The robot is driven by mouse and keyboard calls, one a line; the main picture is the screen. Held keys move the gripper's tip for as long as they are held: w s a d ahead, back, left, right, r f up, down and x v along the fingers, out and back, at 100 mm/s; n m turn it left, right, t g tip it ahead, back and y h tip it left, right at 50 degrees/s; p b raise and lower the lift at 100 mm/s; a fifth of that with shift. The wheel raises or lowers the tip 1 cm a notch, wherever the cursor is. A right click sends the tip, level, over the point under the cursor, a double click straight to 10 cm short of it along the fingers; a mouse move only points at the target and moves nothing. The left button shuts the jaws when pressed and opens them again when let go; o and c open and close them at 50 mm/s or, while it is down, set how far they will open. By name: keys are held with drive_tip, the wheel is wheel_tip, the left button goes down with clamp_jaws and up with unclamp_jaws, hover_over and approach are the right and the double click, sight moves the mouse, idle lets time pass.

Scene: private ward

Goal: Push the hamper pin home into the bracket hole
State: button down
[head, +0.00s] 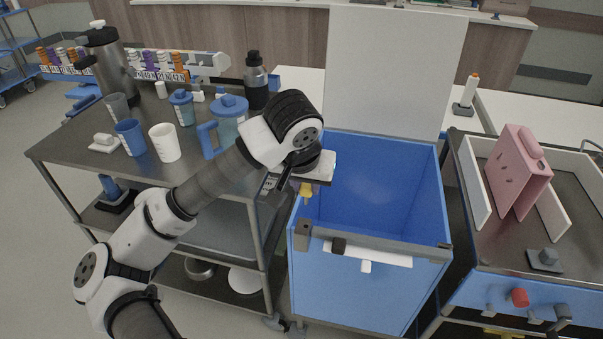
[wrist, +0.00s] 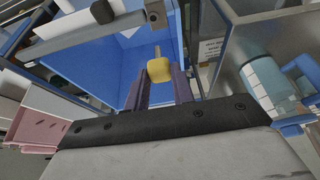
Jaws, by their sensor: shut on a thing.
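The hamper pin has a yellow knob (head: 306,191) and a thin metal shaft. It also shows in the wrist view (wrist: 160,70), with its shaft pointing toward the bracket. My gripper (head: 307,186) is shut on the yellow knob, one finger on each side in the wrist view (wrist: 160,80). The dark bracket (head: 303,232) sits at the front left corner of the blue hamper (head: 365,290). A bracket with a round hole shows at the top of the wrist view (wrist: 155,14). The pin is above the bracket and looks apart from it.
The hamper's white lid (head: 395,70) stands upright at the back. A steel cart (head: 70,150) with a blue jug (head: 230,118), cups and bottles is close on the left. A cart on the right holds a pink case (head: 518,172). The hamper's inside looks empty.

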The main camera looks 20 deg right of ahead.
drive_tip(key=shift+s+a+f+b, duration=0.1)
drive_tip(key=shift+s+f+b, duration=0.15)
drive_tip(key=shift+b, duration=0.65)
drive_tip(key=b, duration=0.6)
hover_over(307, 225)
drive_tip(key=s, duration=0.1)
drive_tip(key=f, duration=0.3)
drive_tip(key=a+f, duration=0.1)
drive_tip(key=f, duration=0.1)
drive_tip(key=shift+f, duration=0.1)
drive_tip(key=shift+f+b, duration=1.05)
drive_tip(key=shift+b, duration=0.3)
drive_tip(key=shift+d+f+b, duration=0.1)
drive_tip(key=shift+f+b, duration=0.4)
drive_tip(key=shift+b, duration=0.05)
drive_tip(key=shift+f+b, duration=0.75)
drive_tip(key=shift+b, duration=0.1)
drive_tip(key=c, duration=1.1)
unclamp_jaws()
